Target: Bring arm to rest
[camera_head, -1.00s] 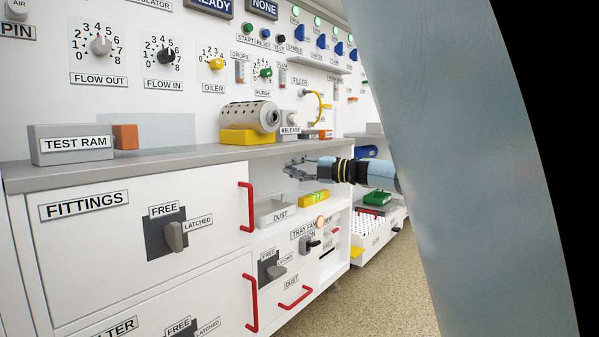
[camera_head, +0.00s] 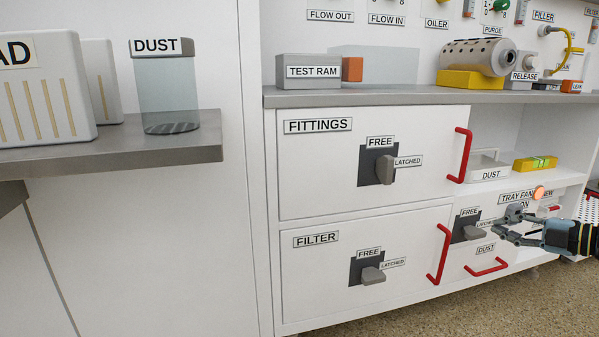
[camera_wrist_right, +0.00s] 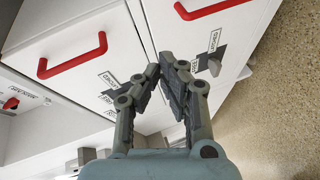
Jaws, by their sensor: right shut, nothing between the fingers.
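My right gripper (camera_head: 506,226) is at the lower right of the head view, in front of the small dust drawer and its latch. It is empty, and its fingers are together. In the right wrist view the gripper (camera_wrist_right: 164,75) points toward the white cabinet fronts, with its fingertips close together and nothing between them. My left gripper is not in either view.
Red handles (camera_head: 464,155) stick out from the fittings door (camera_head: 330,180), the filter door (camera_head: 320,275) and the dust drawer. A grey shelf (camera_head: 190,148) with a dust jar (camera_head: 165,90) juts out at the left. The speckled floor (camera_head: 470,312) is clear.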

